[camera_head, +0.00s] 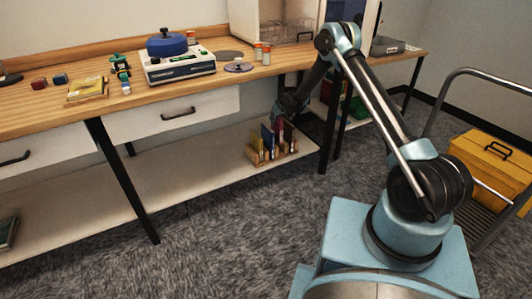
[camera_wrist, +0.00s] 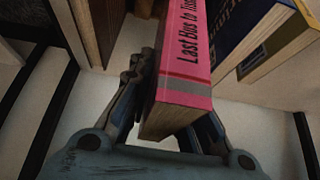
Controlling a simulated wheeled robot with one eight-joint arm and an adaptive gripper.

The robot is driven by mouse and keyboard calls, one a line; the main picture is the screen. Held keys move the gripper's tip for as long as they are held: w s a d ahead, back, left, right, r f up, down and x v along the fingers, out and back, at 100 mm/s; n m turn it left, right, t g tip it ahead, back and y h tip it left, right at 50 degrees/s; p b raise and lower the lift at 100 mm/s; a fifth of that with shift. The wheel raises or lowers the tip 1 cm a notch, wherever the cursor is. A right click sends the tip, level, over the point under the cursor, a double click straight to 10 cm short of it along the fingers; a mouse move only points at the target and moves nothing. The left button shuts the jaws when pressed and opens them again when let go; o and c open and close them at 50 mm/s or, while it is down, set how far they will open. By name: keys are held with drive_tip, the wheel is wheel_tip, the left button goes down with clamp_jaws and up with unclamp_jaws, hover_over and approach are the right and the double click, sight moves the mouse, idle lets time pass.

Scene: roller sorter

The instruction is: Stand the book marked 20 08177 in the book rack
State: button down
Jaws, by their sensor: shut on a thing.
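The book rack (camera_head: 256,157), a small wooden rack with several upright books, stands on the lower shelf under the bench. My gripper (camera_wrist: 172,95) is shut on a pink book (camera_wrist: 187,62) with a grey band and the title "Last Bus to…" on its spine. The pink book also shows in the head view (camera_head: 281,128), upright among the books at the rack. No mark 20 08177 is readable. Whether the pink book rests on the rack's base cannot be told.
In the wrist view a dark blue book (camera_wrist: 240,30) is close on the right and a brown one (camera_wrist: 105,25) on the left. The bench top (camera_head: 45,108) overhangs the shelf (camera_head: 190,165). A yellow case (camera_head: 490,165) sits on a trolley at right.

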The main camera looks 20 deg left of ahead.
drive_tip(key=shift+w+d, duration=0.35)
drive_tip(key=shift+w, duration=0.3)
drive_tip(key=shift+s+a, duration=0.1)
drive_tip(key=shift+a, duration=0.05)
drive_tip(key=shift+s+a+f, duration=0.1)
drive_tip(key=shift+f, duration=2.45)
drive_tip(key=shift+s+a+f, duration=0.1)
drive_tip(key=shift+f, duration=2.4)
drive_tip(key=c, duration=1.5)
unclamp_jaws()
drive_tip(key=shift+f, duration=0.1)
